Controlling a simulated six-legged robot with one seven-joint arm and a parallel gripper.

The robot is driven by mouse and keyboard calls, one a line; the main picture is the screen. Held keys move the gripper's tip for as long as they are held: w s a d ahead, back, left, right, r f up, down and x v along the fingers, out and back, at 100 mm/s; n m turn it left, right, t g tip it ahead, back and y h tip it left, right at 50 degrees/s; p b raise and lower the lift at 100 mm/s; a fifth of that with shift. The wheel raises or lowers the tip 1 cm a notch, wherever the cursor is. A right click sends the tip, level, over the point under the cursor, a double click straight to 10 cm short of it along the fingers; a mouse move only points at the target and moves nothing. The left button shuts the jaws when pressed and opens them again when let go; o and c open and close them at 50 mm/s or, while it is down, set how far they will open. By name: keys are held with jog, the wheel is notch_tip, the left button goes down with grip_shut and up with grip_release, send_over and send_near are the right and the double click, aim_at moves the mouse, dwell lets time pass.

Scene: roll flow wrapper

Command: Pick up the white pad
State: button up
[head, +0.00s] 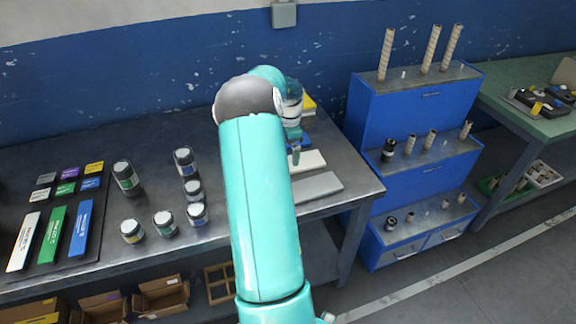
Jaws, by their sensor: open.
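A white pad (309,161) lies flat near the right end of the dark metal table, partly hidden behind my arm. My gripper (295,158) hangs over the left part of this pad, with its fingers pointing down. The fingers look small from here, and nothing shows held between them. I cannot tell whether the fingertips touch the pad. A grey pad (317,187) lies just in front of the white one. A blue pad (304,139) shows partly behind my gripper, and a yellow pad (308,102) lies farther back.
Several dark jars (125,177) stand left of my arm. Small coloured blocks and long white, green and blue boxes (80,228) lie at the left. A blue stepped cabinet (408,105) with upright tubes stands right of the table (350,207). Cardboard boxes (161,297) sit below.

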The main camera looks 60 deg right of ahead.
aim_at(289, 159)
notch_tip(289, 159, down, 6)
jog(key=shift+w+r, duration=0.1)
jog(key=c, duration=1)
